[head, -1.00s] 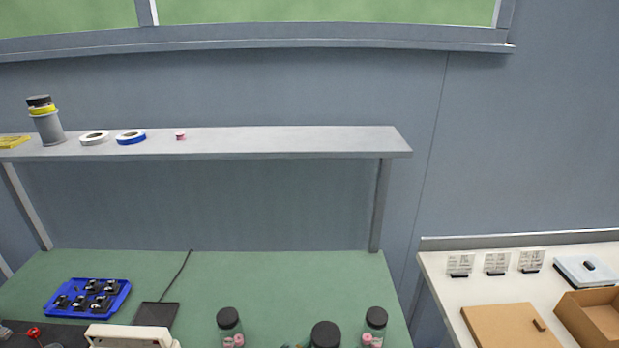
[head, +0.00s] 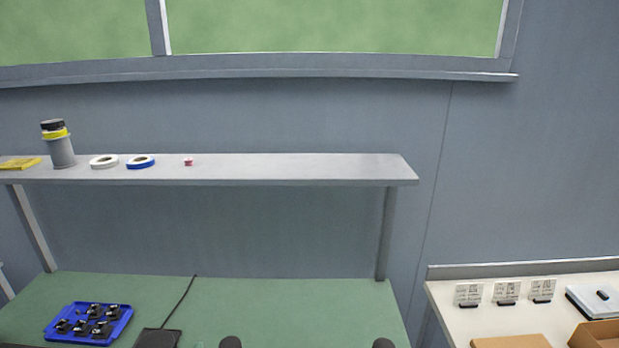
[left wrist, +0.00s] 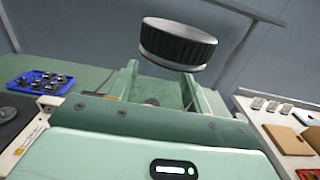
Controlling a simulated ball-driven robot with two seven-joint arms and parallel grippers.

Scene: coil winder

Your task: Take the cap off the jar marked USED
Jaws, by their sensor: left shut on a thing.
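A black ribbed cap (left wrist: 178,45) with a paler rim shows large and slightly tilted at the fingertips of my left gripper (left wrist: 160,78) in the left wrist view. The gripper is shut on it. No jar shows under the cap, and green tabletop is visible below it. In the head view two dark jar caps, a left one (head: 230,342) and a right one (head: 383,343), just show at the bottom edge; their jars are cut off. No USED mark is readable. Neither gripper shows in the head view now, and my right gripper is in no view.
A grey shelf (head: 300,170) over the green bench (head: 260,295) holds tape rolls and a grey pot. A blue tray (head: 60,312) of black parts is at the left. A white side table (head: 445,300) with cards and boxes stands at the right.

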